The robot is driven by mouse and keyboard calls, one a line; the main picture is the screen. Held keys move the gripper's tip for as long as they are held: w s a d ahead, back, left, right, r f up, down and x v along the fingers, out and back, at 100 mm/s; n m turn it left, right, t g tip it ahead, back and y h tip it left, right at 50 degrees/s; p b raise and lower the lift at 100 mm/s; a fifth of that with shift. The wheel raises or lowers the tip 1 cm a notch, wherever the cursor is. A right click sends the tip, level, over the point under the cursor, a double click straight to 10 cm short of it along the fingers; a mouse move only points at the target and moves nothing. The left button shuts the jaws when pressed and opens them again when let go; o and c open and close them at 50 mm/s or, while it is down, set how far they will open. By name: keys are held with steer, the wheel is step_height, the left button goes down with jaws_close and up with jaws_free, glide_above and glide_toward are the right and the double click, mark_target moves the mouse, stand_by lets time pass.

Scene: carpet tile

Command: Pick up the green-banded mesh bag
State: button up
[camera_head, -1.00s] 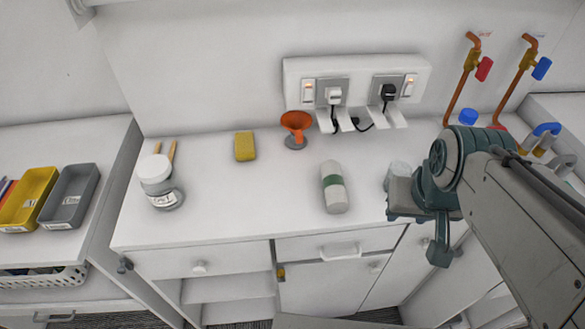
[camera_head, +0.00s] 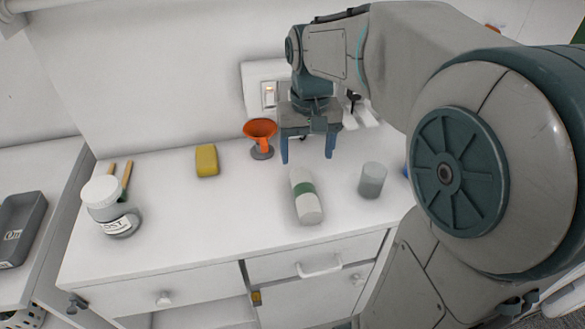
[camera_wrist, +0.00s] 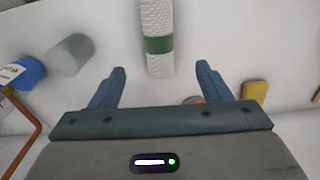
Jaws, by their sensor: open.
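The green-banded mesh bag (camera_head: 305,197) is a white, roll-shaped bundle with a green band, lying on the white counter near its front edge. My gripper (camera_head: 308,160) is open and empty, pointing down just behind the bag's far end in the head view. In the wrist view the bag (camera_wrist: 158,38) lies ahead of my open gripper (camera_wrist: 160,78), centred between the two blue fingers and apart from them. Its far end is cut off by the top of the wrist picture.
A grey cylinder (camera_head: 372,180) stands right of the bag. An orange funnel (camera_head: 260,130) and a yellow sponge (camera_head: 207,160) are to its left, and a lidded jar (camera_head: 110,207) is at far left. The wall sockets (camera_head: 268,95) are behind my gripper.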

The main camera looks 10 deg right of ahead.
mark_target(305, 186)
steer(key=f, duration=0.4)
steer(key=w+f, duration=0.1)
steer(key=f, duration=0.9)
steer(key=shift+w+d+f, duration=0.15)
steer(key=shift+w+f, duration=0.1)
steer(key=shift+w, duration=0.05)
steer(key=c, duration=1.1)
